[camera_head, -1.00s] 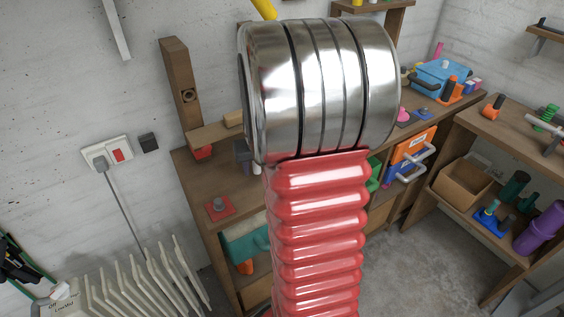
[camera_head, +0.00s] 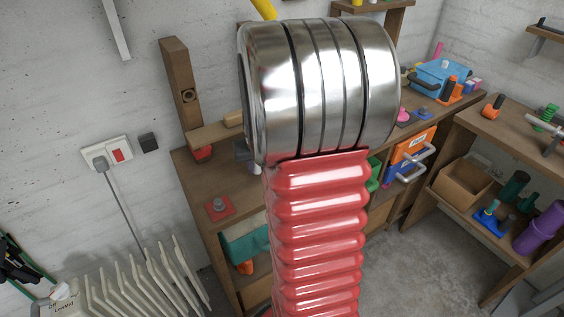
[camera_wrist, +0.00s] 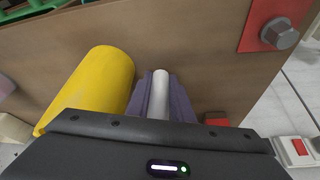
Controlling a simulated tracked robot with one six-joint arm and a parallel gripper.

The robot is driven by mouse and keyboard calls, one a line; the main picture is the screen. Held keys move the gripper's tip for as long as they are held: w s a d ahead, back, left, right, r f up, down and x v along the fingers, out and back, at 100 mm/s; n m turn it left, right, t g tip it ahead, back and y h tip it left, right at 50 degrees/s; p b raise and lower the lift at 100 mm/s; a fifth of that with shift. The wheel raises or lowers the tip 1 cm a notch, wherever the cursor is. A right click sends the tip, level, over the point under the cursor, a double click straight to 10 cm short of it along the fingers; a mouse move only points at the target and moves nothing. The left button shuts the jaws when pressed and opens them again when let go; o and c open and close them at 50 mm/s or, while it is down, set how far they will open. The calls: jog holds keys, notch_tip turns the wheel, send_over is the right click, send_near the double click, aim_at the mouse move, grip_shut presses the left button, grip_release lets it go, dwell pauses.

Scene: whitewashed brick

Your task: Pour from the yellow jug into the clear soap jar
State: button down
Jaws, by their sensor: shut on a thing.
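In the wrist view the yellow jug (camera_wrist: 95,85) shows as a big smooth yellow body, slanting left of centre in front of the brown wood. My gripper (camera_wrist: 160,132) shows only as its dark body across the bottom. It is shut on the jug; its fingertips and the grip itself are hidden. Beside the jug is a purple-grey piece (camera_wrist: 178,100) around a pale silver cylinder (camera_wrist: 160,95); I cannot tell what it is. I cannot make out the clear soap jar in either view. In the head view my arm hides my gripper.
A wooden bench (camera_head: 200,180) stands against the white wall, with a red plate and bolt (camera_head: 220,208) on it. A blue crate (camera_head: 440,75) stands on the bench's far right. A shelf unit (camera_head: 520,130) is at right, a white radiator (camera_head: 145,285) at lower left.

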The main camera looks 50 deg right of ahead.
jog(key=shift+r, duration=0.1)
notch_tip(320, 180, up, 10)
dwell(0.8)
jog(key=shift+a, duration=0.1)
dwell(0.4)
